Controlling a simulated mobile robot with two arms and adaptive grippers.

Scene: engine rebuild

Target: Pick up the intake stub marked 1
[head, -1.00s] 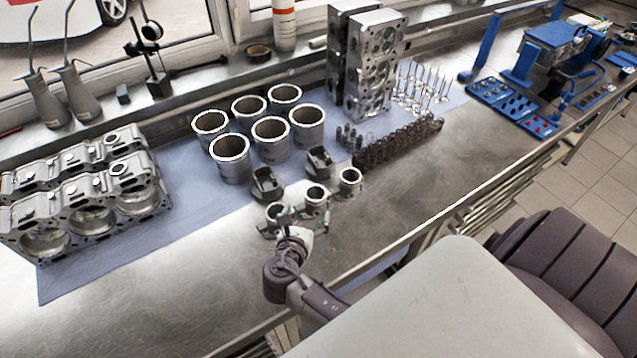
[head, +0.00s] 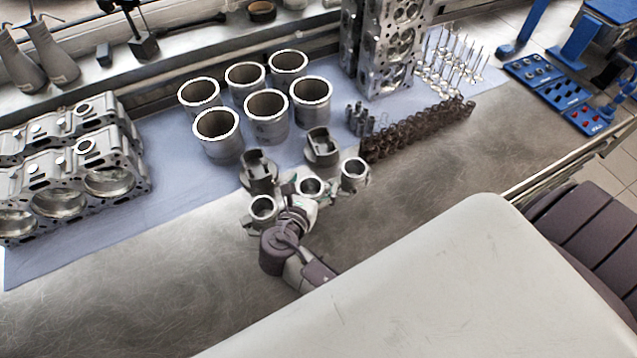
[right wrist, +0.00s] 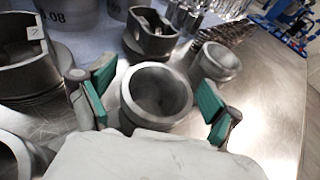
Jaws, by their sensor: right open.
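Three grey metal intake stubs stand in a slanting row on the bench: a left one (head: 262,208), a middle one (head: 311,187) and a right one (head: 354,172). I cannot read a number on any of them. My right gripper (head: 304,203) is open at the middle stub. In the right wrist view its green-padded fingers (right wrist: 156,100) stand on either side of the middle stub (right wrist: 155,92), with gaps showing. The right stub (right wrist: 218,60) is just beyond the right finger; the left stub (right wrist: 14,158) is partly cut off. My left gripper is not in view.
Two pistons (head: 258,172) (head: 322,147) stand close behind the stubs. Several cylinder liners (head: 218,135) stand behind on the blue mat (head: 178,190). Valve springs (head: 415,132) lie to the right, the engine block (head: 75,175) to the left. The front bench is clear.

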